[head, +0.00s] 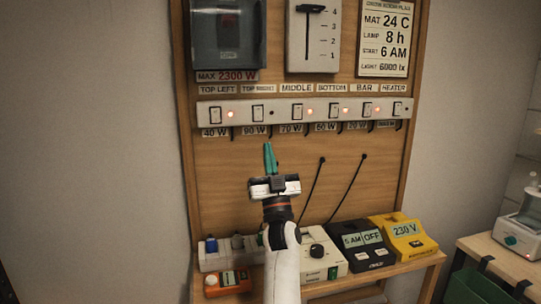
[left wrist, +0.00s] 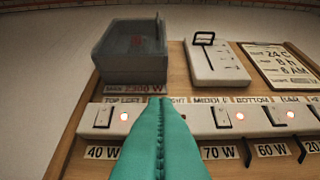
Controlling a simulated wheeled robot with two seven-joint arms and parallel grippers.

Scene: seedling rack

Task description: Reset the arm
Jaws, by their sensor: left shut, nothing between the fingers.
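My left gripper (head: 270,160) is raised in front of the wooden panel, just below the switch strip (head: 321,111). Its teal fingers are shut with nothing between them. In the left wrist view the closed fingers (left wrist: 161,135) cover part of the strip around its second switch. Whether the fingertips touch the panel cannot be told. My right gripper is in neither view.
Above the strip are a grey box (head: 228,40), a slider plate (head: 314,35) and a printed card (head: 384,38). On the shelf below stand an orange meter (head: 228,282), a white dial box (head: 321,258), a black timer (head: 362,247) and a yellow meter (head: 404,237).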

